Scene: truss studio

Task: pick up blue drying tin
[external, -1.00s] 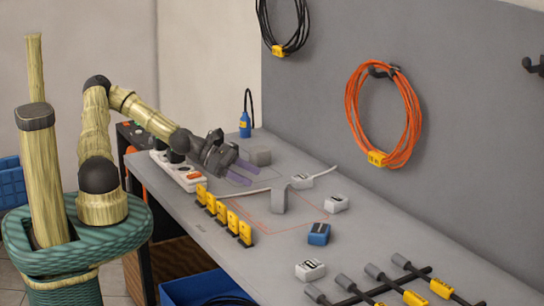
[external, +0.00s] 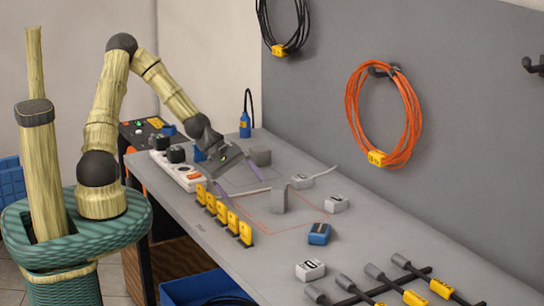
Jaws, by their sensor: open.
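A small blue block-shaped box (external: 319,234) with a pale label lies on the right half of the grey bench, apart from my gripper. A blue piece (external: 200,153) shows partly behind my gripper, and its shape is mostly hidden. A blue upright body (external: 245,126) with a black cable stands at the bench's far end. I cannot tell for sure which of these is the drying tin. My gripper (external: 240,171) points down over the far left part of the bench, its purple fingers apart with nothing seen held between them.
A white power strip (external: 178,171) with black plugs lies left of my gripper. Yellow tags (external: 223,213) stand in a row along the front edge. A grey block (external: 260,155), a grey upright clip (external: 280,199) and white boxes (external: 310,270) are nearby.

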